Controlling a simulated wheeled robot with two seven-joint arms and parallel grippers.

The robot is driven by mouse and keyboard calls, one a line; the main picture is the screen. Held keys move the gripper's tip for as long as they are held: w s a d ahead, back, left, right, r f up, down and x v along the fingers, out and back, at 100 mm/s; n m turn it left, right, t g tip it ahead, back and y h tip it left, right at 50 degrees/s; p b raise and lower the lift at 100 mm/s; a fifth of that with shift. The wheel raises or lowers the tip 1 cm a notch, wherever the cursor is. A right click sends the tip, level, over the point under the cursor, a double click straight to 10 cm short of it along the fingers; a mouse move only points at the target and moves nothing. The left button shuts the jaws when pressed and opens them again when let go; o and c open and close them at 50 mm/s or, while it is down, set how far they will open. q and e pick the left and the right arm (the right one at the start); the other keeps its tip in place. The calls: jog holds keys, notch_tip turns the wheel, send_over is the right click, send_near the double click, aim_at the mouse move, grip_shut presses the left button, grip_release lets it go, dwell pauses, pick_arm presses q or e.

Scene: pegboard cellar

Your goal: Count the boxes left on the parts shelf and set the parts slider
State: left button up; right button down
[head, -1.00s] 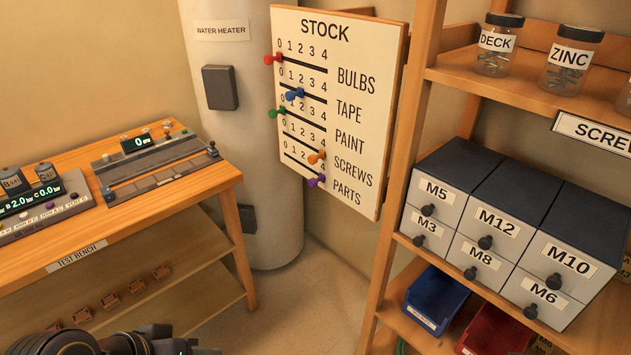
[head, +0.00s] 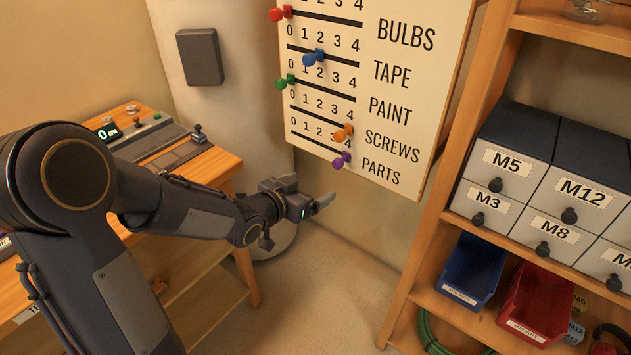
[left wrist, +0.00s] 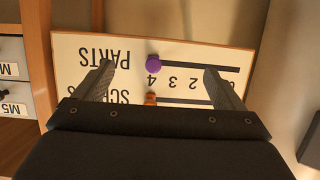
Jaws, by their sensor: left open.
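The white stock board (head: 430,95) shows rows for bulbs, tape, paint, screws and parts. The purple parts slider knob (head: 341,160) is on the lowest row, at the 4 end; it also shows in the left wrist view (left wrist: 153,61). My left gripper (head: 322,203) is open and empty, below and in front of the parts row. In the left wrist view its fingers (left wrist: 159,75) stand apart with the purple knob between them in the picture; contact does not show. No shelf labelled parts is readable. My right gripper is not in view.
The orange screws knob (head: 343,132) sits just above the purple one. A wooden shelf unit (head: 468,105) with labelled drawers (head: 513,168), a blue bin (head: 472,270) and a red bin (head: 537,303) stands right. A grey box (head: 200,56) is on the heater. Floor below is clear.

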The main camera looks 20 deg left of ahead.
aim_at(335, 165)
pick_arm(q)
jog(key=w+d, duration=0.1)
jog(key=w, duration=0.1)
jog(key=w+d, duration=0.1)
jog(key=w, duration=0.2)
jog(key=w+d, duration=0.1)
jog(key=w, duration=0.2)
jog(key=shift+w+d+f, duration=0.1)
jog(key=shift+w+d, duration=0.1)
jog(key=shift+d, duration=0.2)
jog(key=shift+w+d, duration=0.3)
jog(key=shift+w, duration=0.6)
jog(key=c, duration=1.6)
jog(key=shift+c, duration=0.2)
jog(key=shift+a, duration=0.1)
